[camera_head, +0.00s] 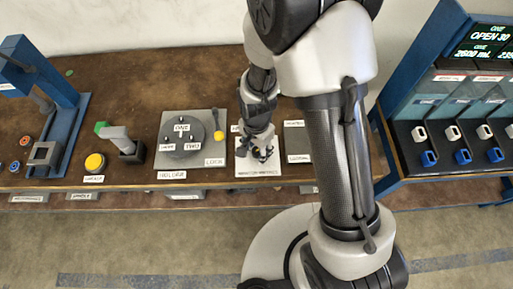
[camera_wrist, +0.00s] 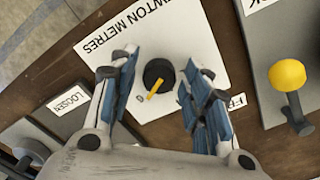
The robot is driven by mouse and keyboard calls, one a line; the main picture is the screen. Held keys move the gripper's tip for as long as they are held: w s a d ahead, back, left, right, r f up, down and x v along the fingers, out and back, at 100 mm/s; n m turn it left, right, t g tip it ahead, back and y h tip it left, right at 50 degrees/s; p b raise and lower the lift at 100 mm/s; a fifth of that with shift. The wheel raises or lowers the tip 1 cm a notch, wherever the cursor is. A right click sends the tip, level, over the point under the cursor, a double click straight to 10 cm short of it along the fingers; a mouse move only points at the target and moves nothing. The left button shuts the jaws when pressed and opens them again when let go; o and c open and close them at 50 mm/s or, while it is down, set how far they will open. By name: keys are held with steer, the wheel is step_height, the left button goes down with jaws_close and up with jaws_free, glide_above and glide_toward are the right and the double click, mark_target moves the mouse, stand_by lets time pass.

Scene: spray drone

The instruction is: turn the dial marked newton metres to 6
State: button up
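The dial (camera_wrist: 157,76) is a small black knob with a yellow pointer line, set on a white plate (camera_wrist: 185,30) lettered "NEWTON METRES". In the wrist view the pointer aims down and left, towards a printed 0; other numbers are hidden or not readable. My gripper (camera_wrist: 158,92) is open, with one blue-grey finger on each side of the dial and a gap to it on both sides. In the head view my gripper (camera_head: 262,152) is over the white plate (camera_head: 258,170) and hides the dial.
A yellow-knobbed lever (camera_wrist: 287,76) stands on a grey plate right of my gripper in the wrist view. In the head view a round grey fixture (camera_head: 184,125), a yellow button (camera_head: 95,163) and a green-tipped tool (camera_head: 118,135) are to the left. A dispenser rack (camera_head: 450,125) stands right.

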stand_by(0.3)
step_height(320, 180, up, 12)
stand_by(0.5)
stand_by(0.3)
step_height(320, 180, up, 12)
steer(key=n+t, duration=0.2)
steer(key=n, duration=0.2)
glide_above(257, 151)
steer(key=s+d, duration=0.4)
steer(key=d, duration=0.2)
steer(key=s+d+r+n+t, duration=0.2)
steer(key=s+d+r+n, duration=0.2)
steer(key=s+r, duration=0.2)
steer(key=shift+s+d+r, duration=0.25)
steer(key=shift+s+d, duration=0.1)
steer(key=shift+s, duration=0.85)
steer(key=shift+s+d+r+n+t, duration=0.15)
steer(key=shift+s+n+t, duration=0.15)
steer(key=shift+s+n, duration=0.15)
steer(key=shift+c, duration=0.2)
